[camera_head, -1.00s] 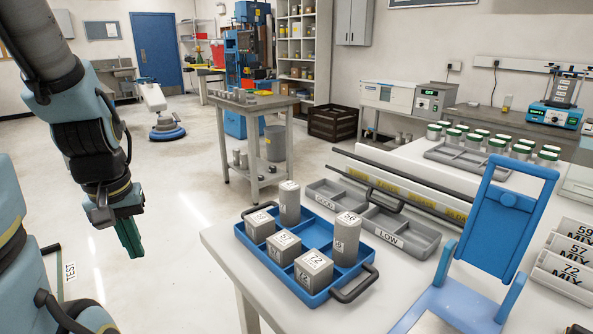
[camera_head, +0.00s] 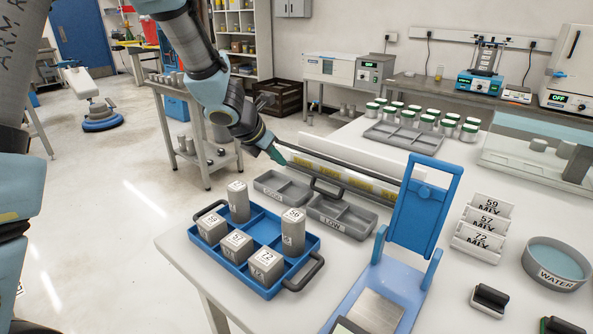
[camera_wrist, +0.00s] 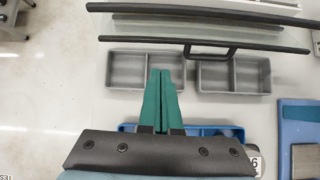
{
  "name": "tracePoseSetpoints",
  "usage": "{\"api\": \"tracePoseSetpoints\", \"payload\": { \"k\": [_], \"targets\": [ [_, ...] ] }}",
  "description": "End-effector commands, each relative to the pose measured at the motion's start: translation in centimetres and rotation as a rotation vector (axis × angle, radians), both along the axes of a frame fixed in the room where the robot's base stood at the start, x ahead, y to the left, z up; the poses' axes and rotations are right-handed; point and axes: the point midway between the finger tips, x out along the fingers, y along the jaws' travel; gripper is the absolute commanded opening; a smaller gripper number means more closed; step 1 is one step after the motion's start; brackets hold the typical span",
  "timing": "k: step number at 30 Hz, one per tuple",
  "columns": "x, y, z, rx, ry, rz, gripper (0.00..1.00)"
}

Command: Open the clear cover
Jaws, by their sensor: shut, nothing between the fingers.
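A low clear cover (camera_head: 345,178) with dark edge rails lies across the table behind two grey trays, with yellow labels showing through it. Its dark handle (camera_head: 327,190) is on the front rail, and the handle shows in the wrist view (camera_wrist: 210,52) too, above the trays. The cover appears closed. My gripper (camera_head: 276,155) has green fingers and is near the cover's left end, above the table. In the wrist view my gripper (camera_wrist: 161,72) is shut and empty, its fingertips in front of the rail and left of the handle. Contact with the cover is not visible.
The grey GOOD tray (camera_head: 268,188) and LOW tray (camera_head: 356,226) are in front of the cover. A blue tray (camera_head: 268,291) of grey blocks is nearer. A blue stand (camera_head: 421,210) rises to the right. A clear-walled case (camera_head: 508,155) is at the back right.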

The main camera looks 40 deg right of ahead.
Motion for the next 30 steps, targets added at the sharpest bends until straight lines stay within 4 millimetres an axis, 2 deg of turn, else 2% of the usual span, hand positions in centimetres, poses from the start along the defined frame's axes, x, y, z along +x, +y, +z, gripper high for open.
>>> {"api": "tracePoseSetpoints", "payload": {
  "k": [5,18,24,30],
  "targets": [
    [-0.3,-1.5,-0.7,-0.017,0.035,0.04,0.0],
    [0.9,-5.7,-6.3,-0.014,0.031,0.037,0.0],
    [1.2,-6.8,-7.5,-0.016,0.03,0.036,0.0],
    [1.3,-7.0,-7.8,-0.017,0.03,0.037,0.0]
  ]
}}
